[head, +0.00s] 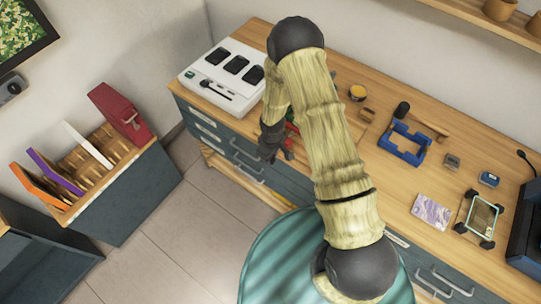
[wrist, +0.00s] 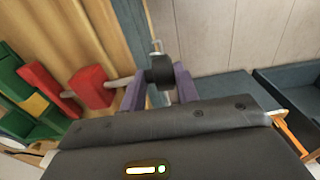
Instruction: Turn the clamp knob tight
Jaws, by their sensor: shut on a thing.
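The clamp shows in the wrist view as two red blocks (wrist: 92,87) at the edge of the wooden worktop, with a pale metal rod running right from them. At the rod's end is the dark clamp knob (wrist: 159,72). My gripper (wrist: 160,85) is shut on the knob, one purple-grey finger on each side. In the head view my gripper (head: 270,143) is at the front edge of the workbench. A little of the red clamp (head: 288,143) shows beside it there; my arm hides most of it.
The workbench (head: 400,190) holds a white case (head: 222,78) at the far left and a blue frame (head: 403,143), a mallet (head: 425,118) and small items right of my arm. Green parts (wrist: 15,82) lie beside the clamp. A rack (head: 125,205) stands left; floor between is clear.

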